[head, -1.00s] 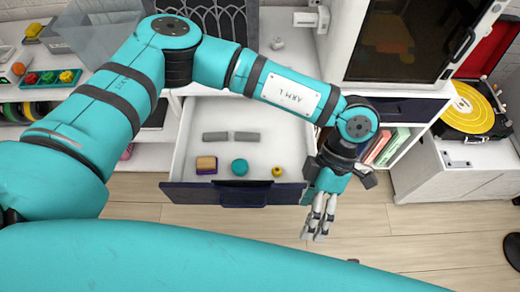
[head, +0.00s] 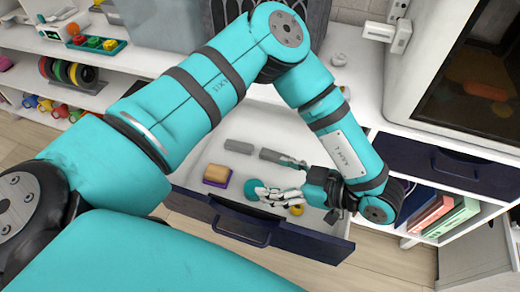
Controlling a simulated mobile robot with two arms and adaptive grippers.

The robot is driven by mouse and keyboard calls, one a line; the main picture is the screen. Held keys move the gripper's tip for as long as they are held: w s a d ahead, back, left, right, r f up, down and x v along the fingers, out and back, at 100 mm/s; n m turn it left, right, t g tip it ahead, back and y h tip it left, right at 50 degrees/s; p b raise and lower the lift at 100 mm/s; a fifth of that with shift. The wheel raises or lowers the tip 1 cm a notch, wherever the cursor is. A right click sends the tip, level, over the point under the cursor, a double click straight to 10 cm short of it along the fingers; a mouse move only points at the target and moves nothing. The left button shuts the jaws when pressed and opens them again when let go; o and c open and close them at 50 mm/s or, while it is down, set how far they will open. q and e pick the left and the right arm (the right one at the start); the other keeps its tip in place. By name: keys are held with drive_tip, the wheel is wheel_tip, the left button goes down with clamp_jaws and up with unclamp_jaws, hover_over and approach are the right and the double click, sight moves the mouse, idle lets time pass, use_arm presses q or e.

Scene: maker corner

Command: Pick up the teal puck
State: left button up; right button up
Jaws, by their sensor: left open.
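The teal puck (head: 250,187) lies on the floor of the open white drawer (head: 210,158), which has a dark navy front. My left gripper (head: 270,176) is over the drawer, just right of the puck in the head view, with its fingers pointing left. The fingers are spread and hold nothing. The lower fingertips overlap the puck's right edge in the picture; I cannot tell whether they touch it. My right gripper is not in view.
In the drawer are a tan-and-purple block (head: 216,175) left of the puck, a small yellow object (head: 297,209) partly under my gripper, and two grey bars (head: 239,146) behind. The drawer front (head: 300,238) stands nearest. A shelf with books (head: 440,213) is at right.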

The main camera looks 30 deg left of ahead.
use_arm(q)
drive_tip(key=f+b, duration=0.1)
drive_tip(key=f, duration=0.1)
drive_tip(key=f+b, duration=0.1)
drive_tip(key=f, duration=0.1)
drive_tip(key=w+f+b, duration=0.1)
drive_tip(key=f+b, duration=0.1)
drive_tip(key=shift+d+f, duration=0.25)
drive_tip(key=shift+d, duration=0.1)
drive_tip(key=shift+a+f, duration=0.1)
drive_tip(key=shift+a, duration=0.1)
drive_tip(key=x, duration=0.7)
drive_tip(key=shift+s+d+f+b, duration=0.15)
drive_tip(key=shift+s+f+b, duration=0.15)
drive_tip(key=shift+s, duration=0.1)
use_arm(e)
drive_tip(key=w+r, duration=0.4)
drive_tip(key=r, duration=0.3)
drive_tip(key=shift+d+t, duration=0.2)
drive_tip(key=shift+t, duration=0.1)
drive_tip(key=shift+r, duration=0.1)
use_arm(q)
drive_tip(key=c, duration=1.4)
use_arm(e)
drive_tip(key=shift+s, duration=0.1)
use_arm(q)
drive_tip(key=shift+r, duration=0.1)
